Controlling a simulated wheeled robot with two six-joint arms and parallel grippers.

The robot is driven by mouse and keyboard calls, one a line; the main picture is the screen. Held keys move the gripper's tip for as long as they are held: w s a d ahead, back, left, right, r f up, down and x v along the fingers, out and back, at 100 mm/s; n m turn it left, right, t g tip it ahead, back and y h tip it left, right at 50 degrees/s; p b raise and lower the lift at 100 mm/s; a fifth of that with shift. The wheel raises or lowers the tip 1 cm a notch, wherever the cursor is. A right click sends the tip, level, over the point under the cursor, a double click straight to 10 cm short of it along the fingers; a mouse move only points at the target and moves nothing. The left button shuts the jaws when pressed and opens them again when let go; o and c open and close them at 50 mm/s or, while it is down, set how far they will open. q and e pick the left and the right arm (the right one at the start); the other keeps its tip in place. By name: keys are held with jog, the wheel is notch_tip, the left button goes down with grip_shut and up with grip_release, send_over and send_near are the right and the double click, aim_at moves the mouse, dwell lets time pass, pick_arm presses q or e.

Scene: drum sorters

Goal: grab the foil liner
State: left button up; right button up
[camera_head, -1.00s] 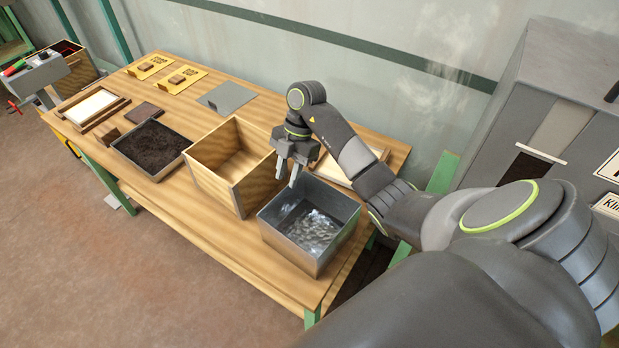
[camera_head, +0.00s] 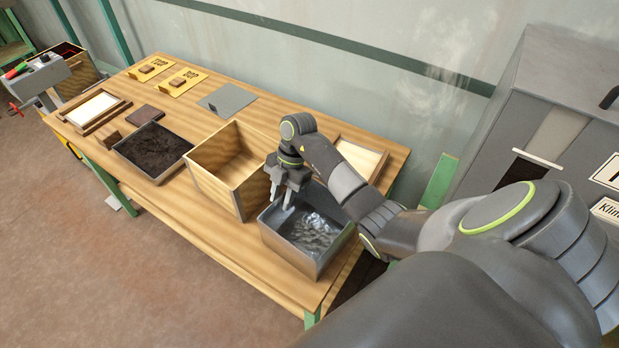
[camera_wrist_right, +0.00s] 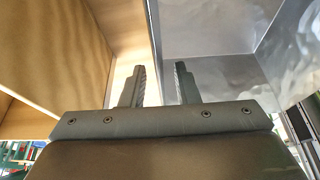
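The foil liner (camera_head: 318,234) is a crumpled, shiny silver sheet inside the grey metal bin (camera_head: 291,257) near the table's right end. In the right wrist view, crumpled silver foil (camera_wrist_right: 300,55) shows at the right. My right gripper (camera_head: 280,204) is open and empty, pointing down at the bin's left-back side. In the right wrist view, its fingers (camera_wrist_right: 160,84) are apart, one on each side of the bin's edge near the wooden box. I cannot tell whether they touch anything. My left gripper is out of view.
An open wooden box (camera_head: 226,190) stands close to the bin's left. A tray of dark material (camera_head: 181,172) lies farther left. A pale framed panel (camera_head: 358,157) is behind my right arm. A grey cabinet (camera_head: 505,110) stands at the right.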

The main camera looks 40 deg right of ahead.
jog(key=shift+f, duration=0.25)
dwell(0.3)
grip_shut()
